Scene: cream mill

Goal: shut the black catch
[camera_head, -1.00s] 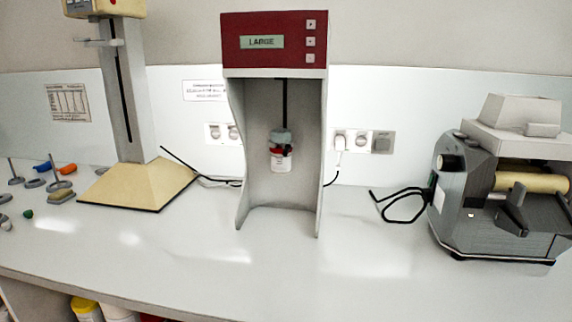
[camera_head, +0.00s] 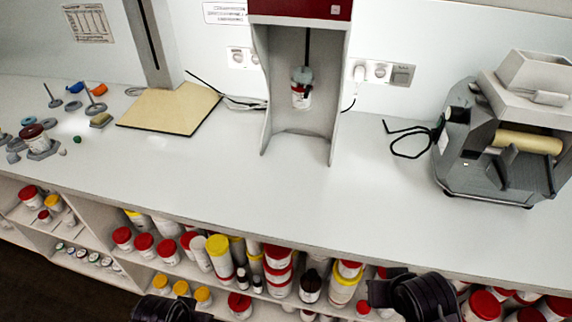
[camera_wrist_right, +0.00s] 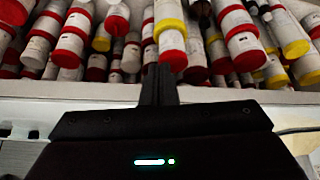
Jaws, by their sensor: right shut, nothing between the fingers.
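The grey mill (camera_head: 455,170) stands at the right end of the bench, with a cream roller (camera_head: 527,142) across its front. A dark lever-like part (camera_head: 503,166) sticks out below the roller. I cannot tell for sure whether it is the black catch, or how it is set. My right gripper (camera_head: 385,288) is low in front of the bench shelves, well apart from the mill. In the right wrist view its fingers (camera_wrist_right: 160,84) are shut and empty. My left gripper (camera_head: 165,303) shows only partly at the bottom edge; its fingers are not clear.
A red-topped mixer (camera_head: 300,8) holding a small jar (camera_head: 301,95) stands mid-bench. A cream stand base (camera_head: 170,108) and small parts lie at left. The white bench top (camera_head: 260,185) is clear in front. Shelves below hold many jars (camera_head: 218,250). A black cable (camera_head: 410,142) lies beside the mill.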

